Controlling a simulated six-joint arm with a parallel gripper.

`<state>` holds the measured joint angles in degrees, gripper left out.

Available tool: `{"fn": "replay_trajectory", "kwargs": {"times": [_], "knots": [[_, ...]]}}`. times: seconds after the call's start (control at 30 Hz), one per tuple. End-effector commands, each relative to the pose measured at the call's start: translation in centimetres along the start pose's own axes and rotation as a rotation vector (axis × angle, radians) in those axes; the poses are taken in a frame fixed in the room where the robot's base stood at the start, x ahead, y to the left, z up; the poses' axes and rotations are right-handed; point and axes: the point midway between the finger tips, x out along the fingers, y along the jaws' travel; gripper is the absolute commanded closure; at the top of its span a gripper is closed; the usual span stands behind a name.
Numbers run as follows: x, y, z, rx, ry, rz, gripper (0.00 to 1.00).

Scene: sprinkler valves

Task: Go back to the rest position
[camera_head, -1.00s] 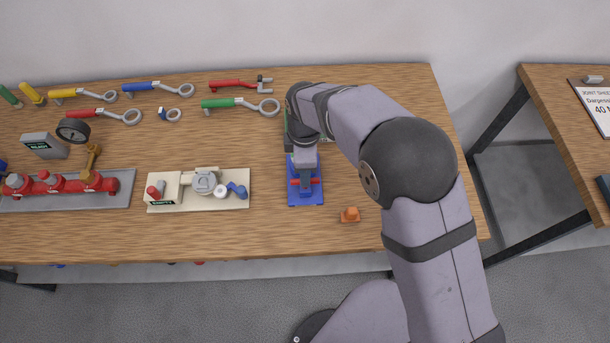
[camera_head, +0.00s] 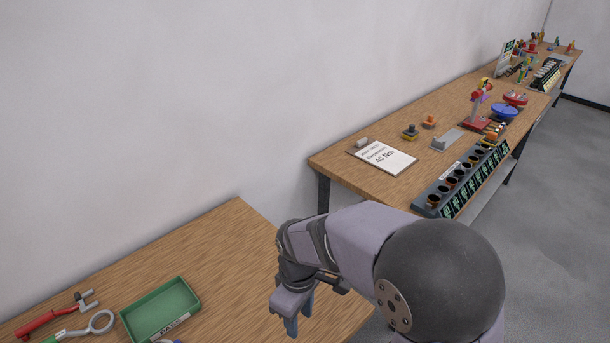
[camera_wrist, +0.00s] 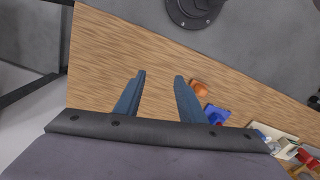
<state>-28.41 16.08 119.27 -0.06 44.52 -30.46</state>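My gripper (camera_head: 301,312) is at the lower middle of the head view, over the right end of the near wooden table (camera_head: 235,235). In the wrist view my gripper (camera_wrist: 160,75) points down with its two blue fingers apart and nothing between them. The bare table top (camera_wrist: 110,55) lies below the fingers. An orange piece (camera_wrist: 198,89) is on the table just right of the right finger. A blue base (camera_wrist: 217,113) lies farther right.
A green tray (camera_head: 160,310), a red tool (camera_head: 45,318) and a green-handled ring wrench (camera_head: 100,322) lie at the table's left. A second table (camera_head: 345,165) beyond a gap holds a sign (camera_head: 385,157) and a dark rack (camera_head: 450,188) with several holes.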

Motion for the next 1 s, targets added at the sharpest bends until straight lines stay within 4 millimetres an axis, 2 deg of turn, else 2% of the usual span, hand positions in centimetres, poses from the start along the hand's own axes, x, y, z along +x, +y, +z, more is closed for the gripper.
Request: {"fn": "replay_trajectory", "kwargs": {"times": [0.03,0.1,0.2,0.3,0.4,0.6,1.0], "knots": [[-0.1,1.3,3.2,0.151,0.002,0.001,0.64],[-0.2,2.1,7.1,0.347,0.001,0.001,0.64],[-0.1,2.4,11.8,0.593,0.001,0.002,0.64],[0.2,2.0,15.3,0.786,0.000,0.001,0.64],[0.5,1.4,17.6,0.919,-0.001,0.001,0.64],[0.7,0.9,19.2,1.024,-0.002,0.001,0.64],[0.7,0.8,19.2,1.024,-0.003,0.000,0.64]]}}
